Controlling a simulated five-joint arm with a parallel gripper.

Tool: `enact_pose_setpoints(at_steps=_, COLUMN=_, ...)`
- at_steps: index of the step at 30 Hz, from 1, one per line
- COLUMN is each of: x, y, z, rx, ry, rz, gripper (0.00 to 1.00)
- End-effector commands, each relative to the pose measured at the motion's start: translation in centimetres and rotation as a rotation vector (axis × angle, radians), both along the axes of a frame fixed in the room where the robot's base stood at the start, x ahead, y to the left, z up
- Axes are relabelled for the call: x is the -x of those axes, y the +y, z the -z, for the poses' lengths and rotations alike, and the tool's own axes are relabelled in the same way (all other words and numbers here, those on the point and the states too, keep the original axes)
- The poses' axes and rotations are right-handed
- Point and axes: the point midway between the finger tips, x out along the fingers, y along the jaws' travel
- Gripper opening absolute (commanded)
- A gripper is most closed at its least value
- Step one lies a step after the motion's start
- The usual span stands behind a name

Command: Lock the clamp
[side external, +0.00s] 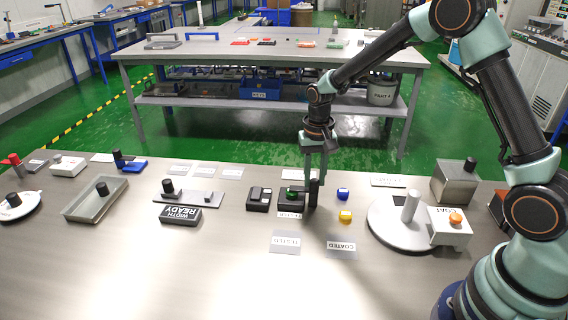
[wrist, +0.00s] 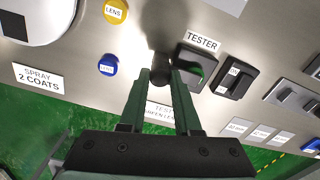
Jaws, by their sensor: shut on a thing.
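The tester (side external: 286,207) is a dark block with a green piece (side external: 292,190) on it. It also shows in the wrist view (wrist: 188,57) beside a "TESTER" label. A black upright handle (side external: 314,193) stands at its right side; I take it to be the clamp lever. My gripper (side external: 316,181) points down at it. In the wrist view my gripper (wrist: 162,76) has its fingertips closed together on the handle's dark knob (wrist: 160,68). The fingers hide part of the handle, and its lower joint is blurred.
A black switch box (side external: 259,198) stands left of the tester. A blue lens block (side external: 343,194) and a yellow one (side external: 345,216) lie to the right. Further right are a white round plate (side external: 385,235) with a post and an orange-button box (side external: 450,232).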

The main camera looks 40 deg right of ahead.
Motion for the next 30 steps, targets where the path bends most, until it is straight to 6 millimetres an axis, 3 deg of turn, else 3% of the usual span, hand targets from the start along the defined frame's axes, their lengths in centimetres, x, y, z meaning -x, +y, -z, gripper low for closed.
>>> enact_pose_setpoints(at_steps=5, x=-0.1, y=0.0, z=-0.2, rx=0.000, ry=-0.004, rz=0.001, gripper=0.00)
enact_pose_setpoints(at_steps=6, x=-0.2, y=0.0, z=-0.2, rx=0.000, ry=-0.004, rz=0.001, gripper=0.35)
enact_pose_setpoints(at_steps=8, x=-0.2, y=0.0, z=-0.2, rx=-0.001, ry=-0.005, rz=0.001, gripper=0.58)
enact_pose_setpoints(at_steps=9, x=-0.1, y=0.0, z=-0.2, rx=0.000, ry=-0.004, rz=0.001, gripper=0.61)
enact_pose_setpoints(at_steps=20, x=-0.1, y=0.0, z=-0.4, rx=0.000, ry=-0.004, rz=0.000, gripper=0.61)
enact_pose_setpoints(at_steps=23, x=-0.1, y=0.0, z=-1.5, rx=0.000, ry=-0.004, rz=0.000, gripper=0.61)
enact_pose_setpoints(at_steps=30, x=-0.2, y=0.0, z=-6.2, rx=0.000, ry=-0.008, rz=0.000, gripper=0.61)
